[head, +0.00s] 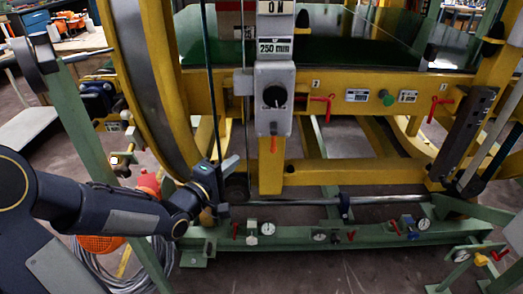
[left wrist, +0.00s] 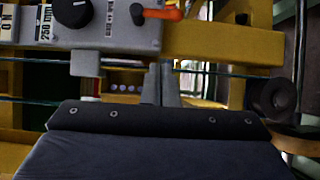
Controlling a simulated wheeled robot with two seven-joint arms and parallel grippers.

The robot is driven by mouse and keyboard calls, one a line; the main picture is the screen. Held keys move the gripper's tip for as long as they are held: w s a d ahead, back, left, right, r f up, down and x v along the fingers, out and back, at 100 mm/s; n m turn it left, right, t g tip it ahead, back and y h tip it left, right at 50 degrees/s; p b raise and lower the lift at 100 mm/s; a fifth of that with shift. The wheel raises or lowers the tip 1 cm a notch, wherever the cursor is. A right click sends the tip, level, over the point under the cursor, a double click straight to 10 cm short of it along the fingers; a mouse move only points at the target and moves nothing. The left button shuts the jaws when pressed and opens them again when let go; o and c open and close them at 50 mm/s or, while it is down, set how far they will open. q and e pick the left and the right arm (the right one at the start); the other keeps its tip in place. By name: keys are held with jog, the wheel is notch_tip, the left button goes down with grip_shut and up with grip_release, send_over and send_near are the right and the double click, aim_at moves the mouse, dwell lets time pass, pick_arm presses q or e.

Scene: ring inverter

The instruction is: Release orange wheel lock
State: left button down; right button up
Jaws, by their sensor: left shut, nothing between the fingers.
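A grey control box (head: 274,98) with a black knob hangs on the yellow beam under the "250 mm" label. An orange lever (head: 274,145) points down from its lower end. In the left wrist view, which is turned sideways, the orange lever (left wrist: 163,13) sticks out to the right from the box at the top. My left gripper (head: 228,165) is left of the lever and a little below it, apart from it. In the left wrist view my left gripper's fingers (left wrist: 160,84) are together and empty. My right gripper is not in view.
Thin dark vertical rods (head: 212,100) stand close to my left gripper. A yellow post (head: 271,180) is below the box. A dark round roller (left wrist: 273,98) is at right in the left wrist view. Red handles (head: 322,104) sit on the beam. A green base rail (head: 290,238) runs below.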

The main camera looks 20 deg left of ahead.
aim_at(273, 138)
pick_arm(q)
jog(key=w+d+b, duration=0.1)
jog(key=w+d, duration=0.4)
jog(key=w, duration=0.3)
jog(key=shift+w+d, duration=0.15)
jog(key=shift+d, duration=0.15)
jog(key=w+d+n+t+y+b, duration=0.1)
jog(key=d+n+t+b, duration=0.3)
jog(key=b, duration=1.5)
jog(key=d+n, duration=0.2)
jog(key=n, duration=0.1)
jog(key=shift+w+f+b, duration=0.25)
jog(key=shift+w+b, duration=0.1)
jog(key=shift+r, duration=0.1)
